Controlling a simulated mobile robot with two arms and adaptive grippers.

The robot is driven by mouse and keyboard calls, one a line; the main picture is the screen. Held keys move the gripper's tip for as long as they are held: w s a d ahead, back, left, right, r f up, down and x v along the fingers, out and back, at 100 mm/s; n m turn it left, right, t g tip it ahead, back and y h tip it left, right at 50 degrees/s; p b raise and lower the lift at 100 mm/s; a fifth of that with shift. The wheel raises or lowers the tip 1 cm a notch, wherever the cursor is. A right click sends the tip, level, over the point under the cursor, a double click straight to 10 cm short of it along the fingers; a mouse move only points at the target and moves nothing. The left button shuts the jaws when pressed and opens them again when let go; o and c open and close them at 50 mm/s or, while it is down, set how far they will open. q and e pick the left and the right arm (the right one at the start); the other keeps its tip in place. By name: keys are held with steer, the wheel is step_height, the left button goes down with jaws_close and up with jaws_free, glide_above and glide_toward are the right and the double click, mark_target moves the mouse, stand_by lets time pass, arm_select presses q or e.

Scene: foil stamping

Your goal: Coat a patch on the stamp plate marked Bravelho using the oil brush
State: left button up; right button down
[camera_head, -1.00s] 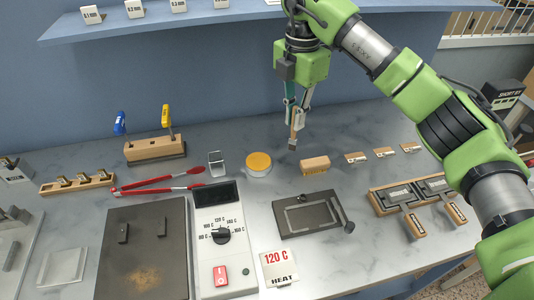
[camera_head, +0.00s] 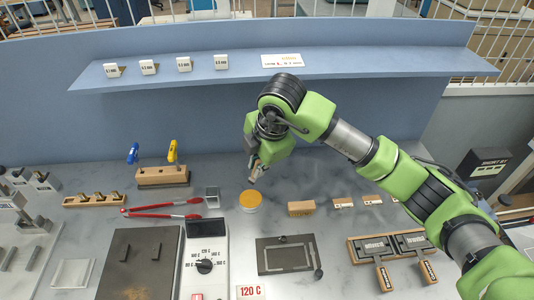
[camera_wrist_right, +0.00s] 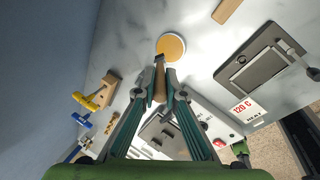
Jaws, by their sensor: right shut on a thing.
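My right gripper (camera_head: 257,166) is shut on the oil brush (camera_head: 252,180), a wooden-handled brush with a dark tip. The brush points down, just above and behind a round tin with a yellow-orange top (camera_head: 250,199). In the right wrist view the brush (camera_wrist_right: 159,78) sits between the fingers (camera_wrist_right: 160,92), its tip close to the tin (camera_wrist_right: 171,46); contact cannot be told. Two grey stamp plates with wooden handles, a left one (camera_head: 374,247) and a right one (camera_head: 411,241), lie on a wooden holder (camera_head: 352,249) at right. Their lettering is too small to read surely. My left gripper is out of view.
A wooden block (camera_head: 301,208) and small wooden-and-white pieces (camera_head: 343,203) stand right of the tin. A dark framed plate (camera_head: 285,255) lies in front. Red tongs (camera_head: 160,210) and a heat controller (camera_head: 204,260) are left. A shelf (camera_head: 340,65) runs along the back wall.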

steer(key=shift+s+a+r, duration=0.1)
steer(key=shift+s+a, duration=0.05)
steer(key=shift+f, duration=0.3)
steer(key=shift+a+f+b, duration=0.2)
steer(key=shift+f+b, duration=0.2)
steer(key=shift+f, duration=0.2)
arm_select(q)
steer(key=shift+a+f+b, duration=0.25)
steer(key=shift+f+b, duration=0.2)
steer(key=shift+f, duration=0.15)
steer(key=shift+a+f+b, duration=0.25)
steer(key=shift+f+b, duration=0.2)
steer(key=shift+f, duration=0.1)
arm_select(e)
step_height(320, 180, down, 4)
steer(key=shift+d+f, duration=0.1)
steer(key=shift+f, duration=0.05)
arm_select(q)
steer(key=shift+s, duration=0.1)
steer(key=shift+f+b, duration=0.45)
arm_select(e)
steer(key=shift+f, duration=0.45)
arm_select(q)
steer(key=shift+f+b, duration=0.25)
steer(key=shift+b, duration=0.05)
arm_select(e)
steer(key=shift+f, duration=0.1)
